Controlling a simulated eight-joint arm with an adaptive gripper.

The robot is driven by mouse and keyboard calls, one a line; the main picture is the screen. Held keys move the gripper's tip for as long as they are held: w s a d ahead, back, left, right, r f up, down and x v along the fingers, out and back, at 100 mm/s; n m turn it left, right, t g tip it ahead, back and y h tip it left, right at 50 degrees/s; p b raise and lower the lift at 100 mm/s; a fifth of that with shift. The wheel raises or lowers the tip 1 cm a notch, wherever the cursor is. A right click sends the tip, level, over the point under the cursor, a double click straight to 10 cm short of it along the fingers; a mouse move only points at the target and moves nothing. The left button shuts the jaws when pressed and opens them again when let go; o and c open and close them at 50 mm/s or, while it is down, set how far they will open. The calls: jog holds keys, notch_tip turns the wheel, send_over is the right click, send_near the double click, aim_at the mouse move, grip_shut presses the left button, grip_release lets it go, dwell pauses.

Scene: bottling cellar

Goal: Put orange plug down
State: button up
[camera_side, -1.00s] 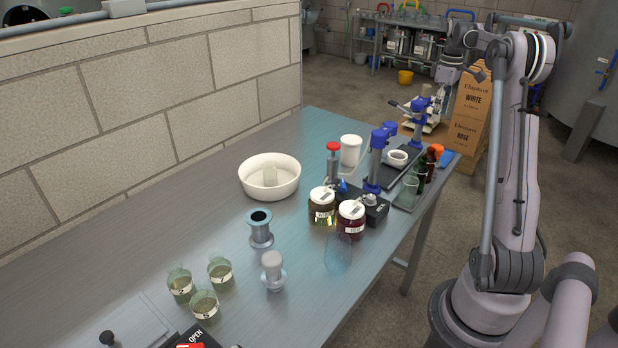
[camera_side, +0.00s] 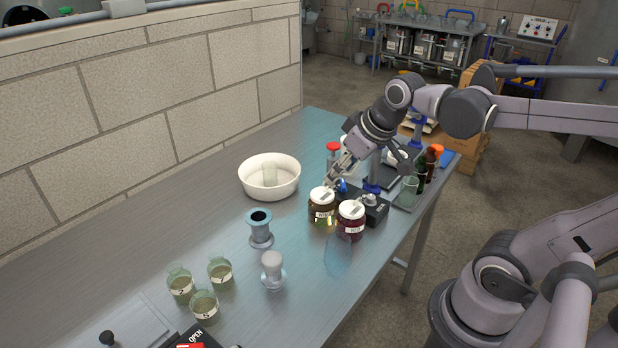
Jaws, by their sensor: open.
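The only orange thing I make out is a small orange piece (camera_side: 437,150) at the far right end of the bench, by the dark bottles. It is too small to tell whether it is the plug or what it rests on. My gripper (camera_side: 336,180) is open, pointing down and left, just above and behind the white-lidded jars. It is well to the left of the orange piece. I see nothing held between the fingers, though they are small in this view. My wrist hides part of the blue stand and the white cup.
A yellowish jar (camera_side: 322,212) and a dark red jar (camera_side: 350,224) stand close below my gripper. A white bowl (camera_side: 283,187) is to the left, and a red-topped item (camera_side: 333,147) stands behind. Green-tinted glass jars (camera_side: 205,307) stand at front left. The bench's left middle (camera_side: 170,235) is clear.

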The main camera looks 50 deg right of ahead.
jog(key=s+a+f+t+y, duration=0.1)
jog(key=s+a+f, duration=0.2)
jog(key=a, duration=0.2)
jog(key=shift+s+a+f, duration=0.15)
jog(key=shift+a+f, duration=0.05)
jog(key=shift+a, duration=0.1)
